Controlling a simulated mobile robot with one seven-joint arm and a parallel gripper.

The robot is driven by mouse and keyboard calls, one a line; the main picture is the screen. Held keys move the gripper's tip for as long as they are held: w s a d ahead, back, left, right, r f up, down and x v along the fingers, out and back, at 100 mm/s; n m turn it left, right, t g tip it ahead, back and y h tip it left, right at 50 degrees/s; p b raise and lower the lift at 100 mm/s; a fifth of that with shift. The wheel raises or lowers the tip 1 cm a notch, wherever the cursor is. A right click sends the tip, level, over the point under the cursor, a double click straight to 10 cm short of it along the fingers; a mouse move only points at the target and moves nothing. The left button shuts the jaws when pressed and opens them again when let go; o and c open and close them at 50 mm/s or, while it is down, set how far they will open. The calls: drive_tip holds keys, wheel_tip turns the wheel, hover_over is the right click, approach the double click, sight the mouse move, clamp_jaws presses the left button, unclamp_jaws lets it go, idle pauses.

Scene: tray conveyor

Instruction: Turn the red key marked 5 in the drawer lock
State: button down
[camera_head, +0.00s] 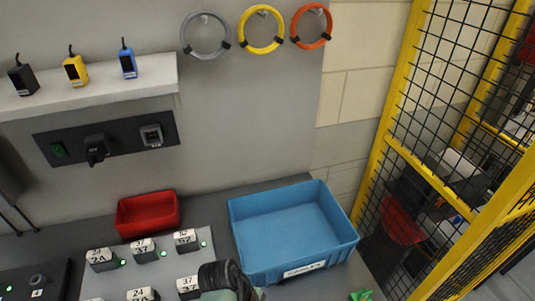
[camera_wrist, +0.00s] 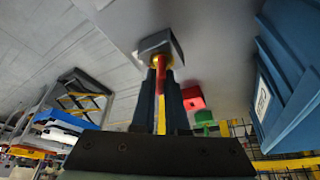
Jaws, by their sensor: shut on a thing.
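In the wrist view, my gripper (camera_wrist: 161,84) is shut on a narrow red key (camera_wrist: 160,63) between its two dark fingers. The key's end meets a brass-yellow ring on a grey block (camera_wrist: 154,42), which looks like the lock. I cannot read a 5 on the key, and I cannot tell how far it is turned. The fingers hide part of the key, and a yellow strip shows between them.
A red block (camera_wrist: 193,97) and a green piece (camera_wrist: 204,117) are right of the fingers. A blue bin (camera_head: 243,249) stands on the bench beside a red tray (camera_head: 147,229) and several numbered blocks. Yellow mesh fencing (camera_head: 388,118) bounds the right side.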

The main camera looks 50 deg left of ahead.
drive_tip(key=shift+s+f+m+g, duration=0.1)
drive_tip(key=shift+s+m+g, duration=0.1)
drive_tip(key=shift+m, duration=0.35)
drive_tip(key=shift+s+f+m+g, duration=0.1)
drive_tip(key=shift+m+g, duration=0.1)
drive_tip(key=shift+m, duration=0.35)
drive_tip(key=shift+h, duration=0.3)
